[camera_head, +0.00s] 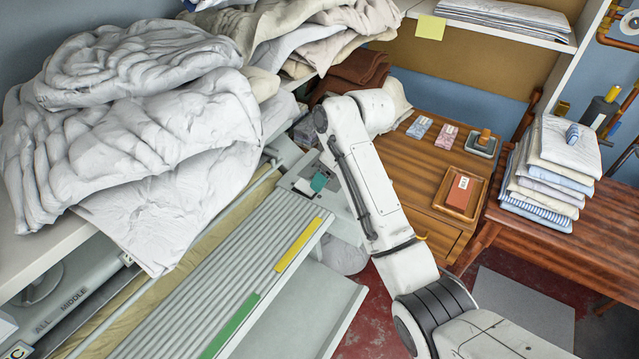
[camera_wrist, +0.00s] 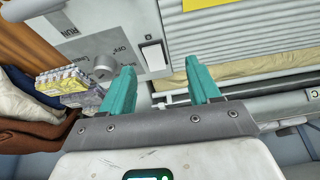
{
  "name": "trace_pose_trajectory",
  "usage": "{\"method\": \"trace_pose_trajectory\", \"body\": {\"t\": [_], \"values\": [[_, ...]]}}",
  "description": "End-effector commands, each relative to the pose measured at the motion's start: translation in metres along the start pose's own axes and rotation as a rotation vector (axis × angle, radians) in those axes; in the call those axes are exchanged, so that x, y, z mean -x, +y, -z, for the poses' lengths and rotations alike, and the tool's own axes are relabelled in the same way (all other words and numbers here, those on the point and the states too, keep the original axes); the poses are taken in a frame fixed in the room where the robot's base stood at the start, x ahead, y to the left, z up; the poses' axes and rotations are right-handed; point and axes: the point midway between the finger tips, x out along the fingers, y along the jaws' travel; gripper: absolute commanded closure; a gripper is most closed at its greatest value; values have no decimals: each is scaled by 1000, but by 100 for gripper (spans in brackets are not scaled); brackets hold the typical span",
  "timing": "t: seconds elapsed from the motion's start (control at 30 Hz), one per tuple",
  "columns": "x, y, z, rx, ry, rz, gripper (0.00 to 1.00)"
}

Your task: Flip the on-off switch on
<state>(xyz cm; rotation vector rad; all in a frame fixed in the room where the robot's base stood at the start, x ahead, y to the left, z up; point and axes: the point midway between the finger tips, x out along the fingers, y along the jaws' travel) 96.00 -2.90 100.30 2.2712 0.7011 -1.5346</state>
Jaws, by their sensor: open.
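The white rocker switch (camera_wrist: 153,56) sits in a dark frame on the grey control panel (camera_wrist: 130,25), seen in the wrist view. My gripper (camera_wrist: 160,68) is open, its two teal fingers apart, with the switch showing just beyond the gap between the fingertips. Nothing is held between them. I cannot tell the switch's position or whether the fingers touch the panel. In the head view, a teal part of my gripper (camera_head: 319,182) shows at the end of the ironer, and my arm hides much of that area. The switch cannot be made out there.
A round knob (camera_wrist: 104,67) marked OFF is left of the switch. The ribbed ironer cover (camera_wrist: 245,30) lies to its right. White bedding (camera_head: 130,120) is piled on the shelf above the ironer. A wooden cabinet (camera_head: 420,190) and folded linen (camera_head: 550,170) stand at right.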

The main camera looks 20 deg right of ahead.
Motion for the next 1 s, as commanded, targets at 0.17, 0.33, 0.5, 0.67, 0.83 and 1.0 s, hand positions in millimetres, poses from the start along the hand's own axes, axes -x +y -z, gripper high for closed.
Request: {"method": "trace_pose_trajectory", "body": {"t": [0.17,0.33,0.5,0.67,0.83,1.0], "values": [[15,13,22,40,4,0,38],[6,13,24,44,2,3,38],[-22,13,24,43,1,3,38],[-52,13,24,43,2,3,38],[-76,13,24,44,3,2,38],[-88,13,24,44,4,1,38]]}}
